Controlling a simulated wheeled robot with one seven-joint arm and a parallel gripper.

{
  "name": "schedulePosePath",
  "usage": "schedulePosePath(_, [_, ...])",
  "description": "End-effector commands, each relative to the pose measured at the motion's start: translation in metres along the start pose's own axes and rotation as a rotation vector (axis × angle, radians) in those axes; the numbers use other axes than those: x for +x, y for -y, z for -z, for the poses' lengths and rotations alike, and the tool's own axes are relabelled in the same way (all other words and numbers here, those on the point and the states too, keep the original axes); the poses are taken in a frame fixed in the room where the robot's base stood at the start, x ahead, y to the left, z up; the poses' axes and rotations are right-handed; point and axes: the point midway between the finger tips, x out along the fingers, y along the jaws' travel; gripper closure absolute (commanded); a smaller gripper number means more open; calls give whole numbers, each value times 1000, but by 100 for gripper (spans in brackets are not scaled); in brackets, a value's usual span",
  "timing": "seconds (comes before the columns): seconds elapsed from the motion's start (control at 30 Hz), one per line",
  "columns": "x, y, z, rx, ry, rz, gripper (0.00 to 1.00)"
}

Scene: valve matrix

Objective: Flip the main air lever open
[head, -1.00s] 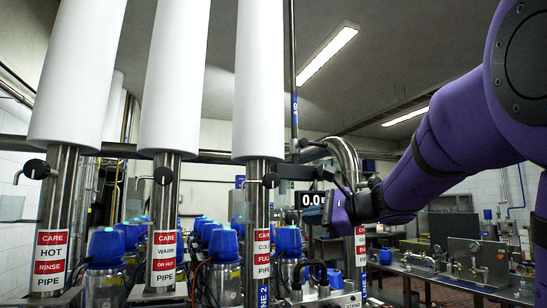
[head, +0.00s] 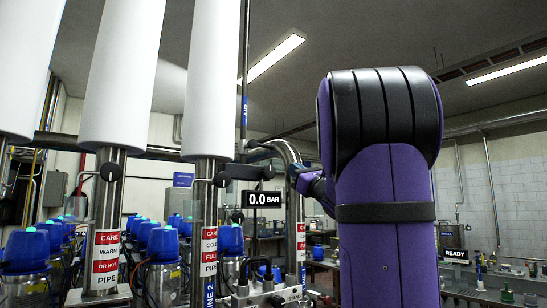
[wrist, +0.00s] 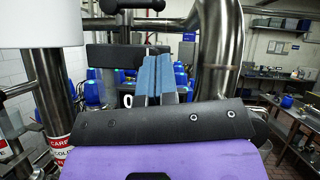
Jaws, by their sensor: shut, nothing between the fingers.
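A dark horizontal block (head: 250,172), which looks like the main air lever's assembly, sits on the thin vertical pipe marked AIR (head: 244,105). The block also shows in the wrist view (wrist: 110,55), with a black handle (wrist: 142,4) above it at the top edge. Which part is the lever is unclear. A display (head: 263,199) below the block reads 0.0 BAR. My gripper (wrist: 155,65) is shut and empty, its blue-grey fingertips in front of the block in the picture. Contact cannot be told. In the head view my purple arm mostly hides the gripper, right of the block.
A large bent steel pipe (head: 292,160) stands close to the right of the air pipe. The cold-labelled pipe (head: 208,240) with its black knob (head: 222,180) is to the left. Blue-capped units (head: 230,240) stand below. Benches with equipment (wrist: 290,100) are at the right.

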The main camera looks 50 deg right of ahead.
Motion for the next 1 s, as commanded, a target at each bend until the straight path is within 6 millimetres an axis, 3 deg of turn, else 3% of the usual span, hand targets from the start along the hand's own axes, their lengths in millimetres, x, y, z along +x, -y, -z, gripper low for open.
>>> schedulePosePath(0.27, [8,0,0,-2,0,-2,100])
schedulePosePath(0.7, [77,-1,0,0,0,-3,100])
schedulePosePath(1.0, [99,-1,1,-1,-2,-2,100])
